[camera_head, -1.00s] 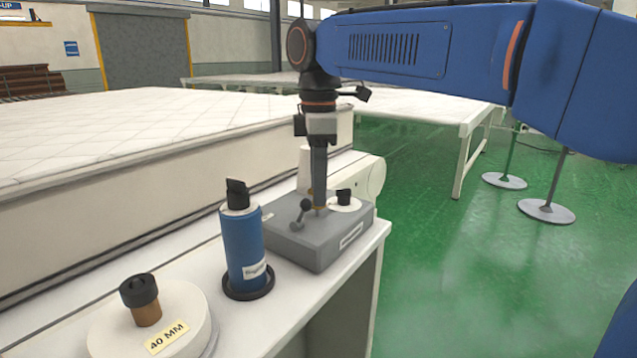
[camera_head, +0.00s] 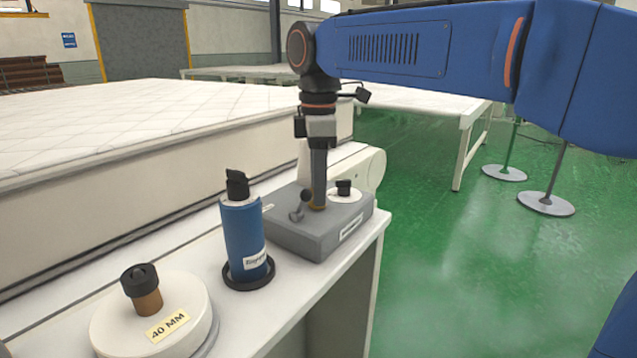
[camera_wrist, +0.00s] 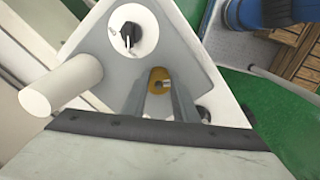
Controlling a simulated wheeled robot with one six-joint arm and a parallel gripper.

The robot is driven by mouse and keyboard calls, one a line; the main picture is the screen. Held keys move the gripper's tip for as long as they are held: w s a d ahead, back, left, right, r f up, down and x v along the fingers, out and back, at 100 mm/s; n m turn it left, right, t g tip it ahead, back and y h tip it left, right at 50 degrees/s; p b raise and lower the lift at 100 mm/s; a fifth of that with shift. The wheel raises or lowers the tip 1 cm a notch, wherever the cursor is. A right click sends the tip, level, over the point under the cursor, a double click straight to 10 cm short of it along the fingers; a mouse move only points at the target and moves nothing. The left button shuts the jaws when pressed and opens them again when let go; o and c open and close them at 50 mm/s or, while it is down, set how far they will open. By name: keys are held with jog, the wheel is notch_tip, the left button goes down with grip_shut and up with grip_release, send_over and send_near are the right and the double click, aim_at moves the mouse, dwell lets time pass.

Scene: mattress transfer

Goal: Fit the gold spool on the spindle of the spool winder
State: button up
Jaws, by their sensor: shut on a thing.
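The gold spool (camera_wrist: 156,75) is a small ring between the two fingers of my gripper (camera_wrist: 163,92) in the wrist view. A small pale piece, apparently the spindle tip, shows in the spool's hole. The spool winder (camera_head: 312,242) is a grey box on the white bench. In the head view, my gripper (camera_head: 318,203) points straight down at the winder's top, shut on the spool, with a little gold (camera_head: 317,207) showing at its tips. The spindle's base is hidden, and I cannot tell whether the spool is fully seated.
A small lever (camera_head: 301,208) stands close beside the fingers, and a black knob on a white disc (camera_head: 344,188) is behind. A blue bottle (camera_head: 243,240) and a white round base marked 40 MM (camera_head: 185,310) stand nearer. A mattress (camera_head: 130,125) lies left.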

jog(key=shift+f, duration=0.15)
jog(key=o, duration=1.1)
notch_tip(320, 180, up, 17)
jog(key=s+d+f+m+t, duration=0.1)
jog(key=s+d+f+m, duration=0.35)
jog(key=d+f, duration=0.35)
jog(key=s+d+f+m+t, duration=0.1)
jog(key=s+d+f+m, duration=0.2)
jog(key=d+f+m, duration=0.35)
jog(key=s+d+f+m+t, duration=0.1)
jog(key=s+d+f+m, duration=0.3)
jog(key=f, duration=0.7)
jog(key=s+d+f+m+t, duration=0.1)
jog(key=s+d+f+m, duration=0.2)
jog(key=s+d+f, duration=0.5)
notch_tip(320, 180, down, 4)
jog(key=shift+s+d+f+m+t, duration=0.1)
jog(key=shift+s+d+m+t, duration=0.05)
jog(key=shift+s+m+t, duration=0.3)
